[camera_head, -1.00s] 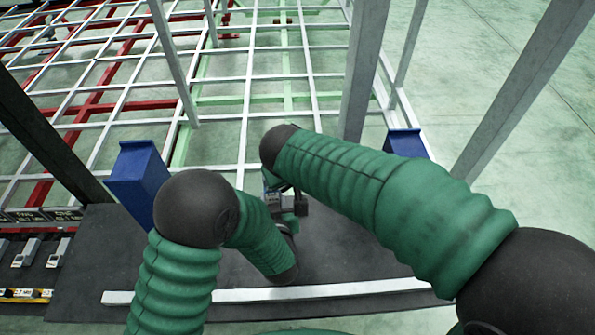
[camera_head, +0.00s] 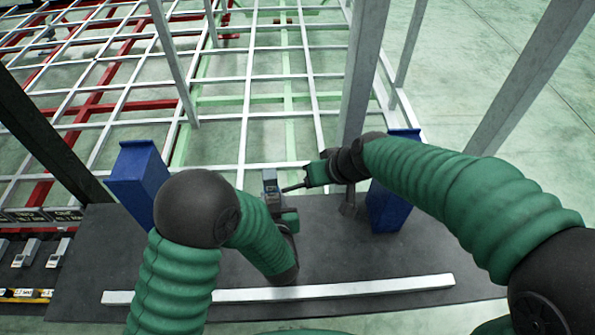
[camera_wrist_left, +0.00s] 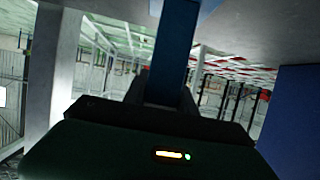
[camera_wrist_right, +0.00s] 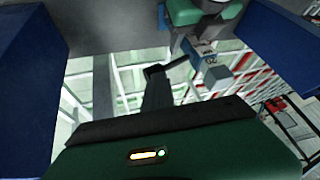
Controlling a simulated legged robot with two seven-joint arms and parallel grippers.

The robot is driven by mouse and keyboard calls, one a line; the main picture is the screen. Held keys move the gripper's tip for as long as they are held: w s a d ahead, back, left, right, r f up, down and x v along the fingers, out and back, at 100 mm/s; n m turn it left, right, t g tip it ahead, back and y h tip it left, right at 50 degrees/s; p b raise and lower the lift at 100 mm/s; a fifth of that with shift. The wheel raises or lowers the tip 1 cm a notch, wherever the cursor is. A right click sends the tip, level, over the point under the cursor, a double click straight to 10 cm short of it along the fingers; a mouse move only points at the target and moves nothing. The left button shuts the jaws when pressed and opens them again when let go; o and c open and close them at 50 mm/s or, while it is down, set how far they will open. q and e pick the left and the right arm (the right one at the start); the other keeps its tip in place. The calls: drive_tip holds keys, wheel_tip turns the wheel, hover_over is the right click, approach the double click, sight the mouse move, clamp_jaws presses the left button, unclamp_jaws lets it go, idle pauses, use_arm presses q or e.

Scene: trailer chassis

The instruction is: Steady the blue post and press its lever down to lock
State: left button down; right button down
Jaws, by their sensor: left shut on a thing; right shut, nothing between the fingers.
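The slim blue post (camera_head: 270,187) stands near the middle of the head view. In the left wrist view it rises (camera_wrist_left: 175,55) between the fingers of my left gripper (camera_wrist_left: 165,92), which is shut on it. In the head view my left gripper (camera_head: 275,204) is partly hidden by its arm. My right gripper (camera_head: 297,186) is shut and empty, just right of the post's upper part.
Blue uprights stand left (camera_head: 138,185) and right (camera_head: 388,205) of the post; my right forearm passes over the right one. A white bar (camera_head: 290,293) lies across the dark deck (camera_head: 340,265). Grey posts (camera_head: 363,75) and a white frame grid (camera_head: 247,95) lie beyond.

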use_arm(q)
drive_tip(key=shift+d, duration=0.1)
use_arm(e)
wheel_tip(320, 180, down, 7)
drive_tip(key=d+m+y, duration=0.2)
drive_tip(key=y, duration=0.4)
drive_tip(key=shift+w+d, duration=0.2)
drive_tip(key=shift+d, duration=0.1)
drive_tip(key=shift+a, duration=0.15)
drive_tip(key=shift+s+a+r, duration=0.15)
drive_tip(key=shift+a+r, duration=0.1)
drive_tip(key=shift+a, duration=0.45)
